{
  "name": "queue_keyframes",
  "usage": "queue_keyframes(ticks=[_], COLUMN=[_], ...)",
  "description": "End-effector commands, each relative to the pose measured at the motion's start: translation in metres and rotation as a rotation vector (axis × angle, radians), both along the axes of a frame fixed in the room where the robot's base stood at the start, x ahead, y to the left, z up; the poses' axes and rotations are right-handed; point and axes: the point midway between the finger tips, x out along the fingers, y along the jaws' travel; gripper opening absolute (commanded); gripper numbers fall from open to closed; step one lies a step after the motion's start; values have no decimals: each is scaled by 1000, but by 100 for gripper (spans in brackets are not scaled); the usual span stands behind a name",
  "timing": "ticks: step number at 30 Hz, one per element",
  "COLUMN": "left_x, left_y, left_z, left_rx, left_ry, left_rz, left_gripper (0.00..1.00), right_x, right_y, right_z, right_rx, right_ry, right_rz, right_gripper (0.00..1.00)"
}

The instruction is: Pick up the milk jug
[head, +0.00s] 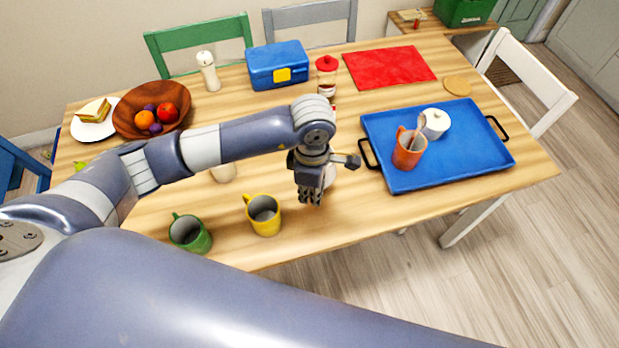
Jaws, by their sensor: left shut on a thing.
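My left gripper (311,196) reaches in from the left over the middle of the table, pointing down near the front edge. It is shut on a small white thing (331,175), which shows only in part behind the fingers. This looks like the milk jug, though its handle and spout are hidden. I cannot tell whether its base touches the table. My right gripper is not in view.
A yellow mug (263,215) and a green mug (189,233) stand left of the gripper. A blue lunch box (277,66) and red mat (389,67) lie behind.

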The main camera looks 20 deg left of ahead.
Motion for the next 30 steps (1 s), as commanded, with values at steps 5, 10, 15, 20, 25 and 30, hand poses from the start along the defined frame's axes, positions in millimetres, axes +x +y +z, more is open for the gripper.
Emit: queue_keyframes(ticks=[5, 10, 15, 20, 25, 30], left_x=[-19, -34, -44, -51, -55, -57], left_y=[-9, -15, -20, -23, -25, -25], left_z=[1, 3, 5, 6, 6, 7], left_rx=[-2, -2, -2, -2, -2, -2], left_ry=[-3, -3, -2, -2, -2, -2], left_rz=[-2, -2, -1, -1, 0, 0], left_gripper=[0, 0, 0, 0, 0, 0], right_x=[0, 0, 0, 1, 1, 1], right_y=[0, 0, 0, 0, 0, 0], right_z=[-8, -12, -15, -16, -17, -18], right_rx=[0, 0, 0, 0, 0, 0], right_ry=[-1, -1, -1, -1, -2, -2], right_rz=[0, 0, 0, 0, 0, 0], right_gripper=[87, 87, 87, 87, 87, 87])
